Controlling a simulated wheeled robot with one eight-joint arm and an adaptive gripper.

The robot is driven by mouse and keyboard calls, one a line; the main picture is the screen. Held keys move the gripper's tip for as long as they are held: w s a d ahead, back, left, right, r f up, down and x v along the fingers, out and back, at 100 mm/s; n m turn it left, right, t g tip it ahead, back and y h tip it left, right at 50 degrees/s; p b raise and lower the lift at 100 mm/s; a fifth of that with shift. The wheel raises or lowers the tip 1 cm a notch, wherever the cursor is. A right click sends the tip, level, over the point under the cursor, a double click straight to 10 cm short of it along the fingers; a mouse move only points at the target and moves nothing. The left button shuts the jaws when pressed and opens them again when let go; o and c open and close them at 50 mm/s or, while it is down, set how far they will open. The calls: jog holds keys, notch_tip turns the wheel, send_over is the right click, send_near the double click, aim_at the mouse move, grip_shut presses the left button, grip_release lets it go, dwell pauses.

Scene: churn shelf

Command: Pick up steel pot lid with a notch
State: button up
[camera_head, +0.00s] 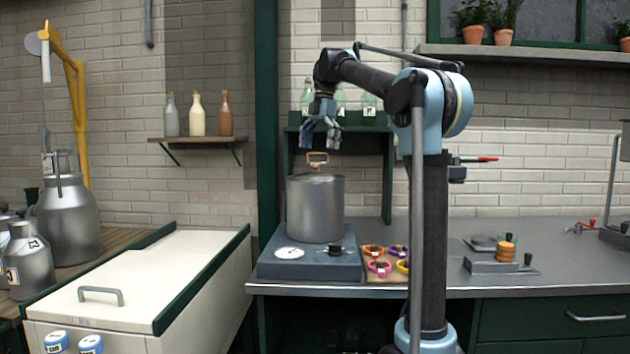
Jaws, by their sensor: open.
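A steel pot (315,210) stands upright on a grey scale-like base with a dial. Its steel lid (314,176) sits on top and carries a brass-coloured loop handle (317,158). A notch in the lid cannot be made out at this size. My gripper (321,143) hangs fingers down just above the handle, open and with nothing visible between its fingers. The fingertips are close to the handle; whether they touch it I cannot tell.
Small coloured rings (379,267) lie on a board right of the base (310,262). A green shelf with bottles (341,100) stands behind the pot. A white chest (150,275) is at left, with metal churns (68,215) beyond. The steel counter (540,235) has bare room at right.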

aim_at(316, 166)
jog(key=shift+s+a+f, duration=0.1)
jog(key=shift+a+f, duration=0.05)
jog(key=shift+f, duration=1)
jog(key=shift+s+a+f, duration=0.15)
jog(key=shift+f, duration=0.95)
jog(key=shift+s+a+f, duration=0.1)
jog(key=shift+a+f, duration=0.05)
jog(key=shift+f, duration=1)
jog(key=shift+c, duration=0.6)
jog(key=shift+s, duration=0.1)
jog(key=c, duration=1.6)
